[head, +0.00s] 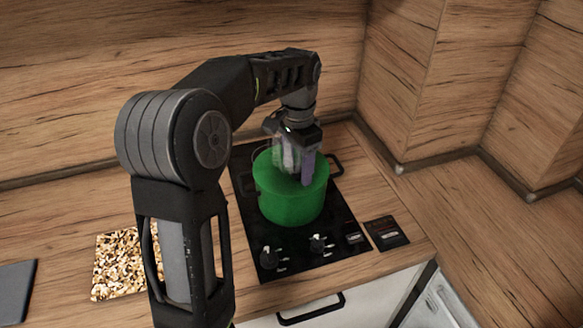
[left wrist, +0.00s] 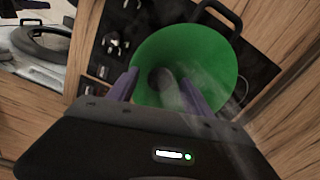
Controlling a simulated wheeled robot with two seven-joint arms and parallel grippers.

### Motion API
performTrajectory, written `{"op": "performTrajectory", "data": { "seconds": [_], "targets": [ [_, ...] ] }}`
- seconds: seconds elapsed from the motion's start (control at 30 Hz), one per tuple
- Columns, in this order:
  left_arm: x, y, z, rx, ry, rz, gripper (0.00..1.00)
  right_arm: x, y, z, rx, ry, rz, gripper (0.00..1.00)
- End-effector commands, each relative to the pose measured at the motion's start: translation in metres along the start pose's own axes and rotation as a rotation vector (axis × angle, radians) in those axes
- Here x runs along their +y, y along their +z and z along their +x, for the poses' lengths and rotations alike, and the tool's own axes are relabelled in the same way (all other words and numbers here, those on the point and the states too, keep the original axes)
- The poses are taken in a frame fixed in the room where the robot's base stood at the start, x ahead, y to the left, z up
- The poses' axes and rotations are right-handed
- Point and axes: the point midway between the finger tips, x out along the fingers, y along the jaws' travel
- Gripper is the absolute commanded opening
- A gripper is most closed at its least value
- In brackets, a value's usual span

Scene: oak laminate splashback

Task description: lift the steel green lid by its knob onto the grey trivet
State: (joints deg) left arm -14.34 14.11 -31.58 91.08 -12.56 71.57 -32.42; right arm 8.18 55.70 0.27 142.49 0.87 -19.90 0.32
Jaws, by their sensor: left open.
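The green lid (head: 318,178) sits on a green pot (head: 290,208) on the black hob. It also fills the middle of the left wrist view (left wrist: 205,60), with its dark round knob (left wrist: 160,77). My left gripper (head: 298,172) points down over the lid. Its purple fingers (left wrist: 159,82) are open, one on each side of the knob in the wrist view; I cannot tell whether they touch it. The fingers hide the knob in the head view. A flat dark grey slab (head: 15,290), perhaps the trivet, lies at the left edge. My right gripper is out of view.
The black hob (head: 262,235) has knobs along its front. A speckled square mat (head: 116,266) lies on the wooden counter between the grey slab and my left arm. A small dark plate (head: 386,232) lies right of the hob. Wooden walls stand behind. Faint whitish haze hangs over the pot.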

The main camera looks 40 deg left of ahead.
Motion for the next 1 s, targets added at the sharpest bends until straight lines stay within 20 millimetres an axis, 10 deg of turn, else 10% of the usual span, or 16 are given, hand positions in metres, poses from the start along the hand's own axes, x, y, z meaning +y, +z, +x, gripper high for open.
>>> {"op": "performTrajectory", "data": {
  "seconds": [0.43, 1.0],
  "targets": [
    [0.0001, -0.0002, -0.0004, 0.001, 0.0, 0.0, 0.59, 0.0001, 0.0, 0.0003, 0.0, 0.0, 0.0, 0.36],
    [0.0001, -0.0001, -0.0005, 0.0, 0.0, 0.0, 0.12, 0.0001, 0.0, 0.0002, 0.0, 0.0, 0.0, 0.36]
  ]
}}
